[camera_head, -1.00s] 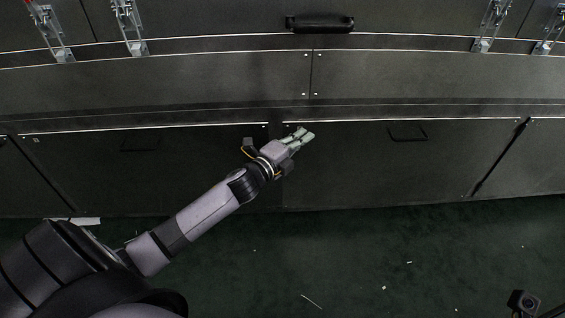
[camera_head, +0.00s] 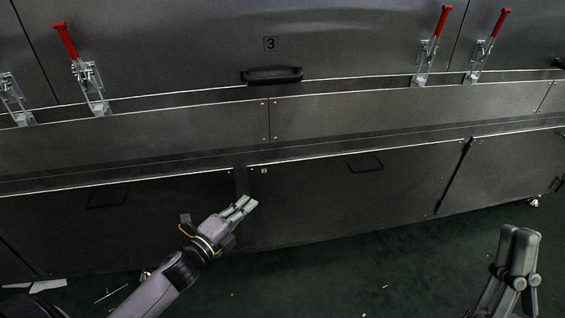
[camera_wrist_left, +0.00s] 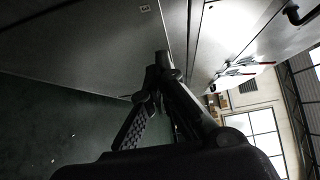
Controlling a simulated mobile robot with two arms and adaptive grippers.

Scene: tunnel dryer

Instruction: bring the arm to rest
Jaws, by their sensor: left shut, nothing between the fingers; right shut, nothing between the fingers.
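My left arm comes in from the lower left in the head view. Its gripper (camera_head: 245,205) is shut and empty in front of the lower dark panels of the dryer. In the left wrist view the left gripper's fingers (camera_wrist_left: 160,62) are together, with nothing between them. My right gripper (camera_head: 520,236) stands upright at the lower right of the head view, shut and empty, over the floor.
The dark dryer (camera_head: 350,118) spans the view, with a black handle (camera_head: 272,75) below the number 3. Toggle clamps with red levers (camera_head: 66,40) stand on both sides. White scraps (camera_head: 48,285) lie on the dark green floor (camera_head: 340,285), which is otherwise mostly clear.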

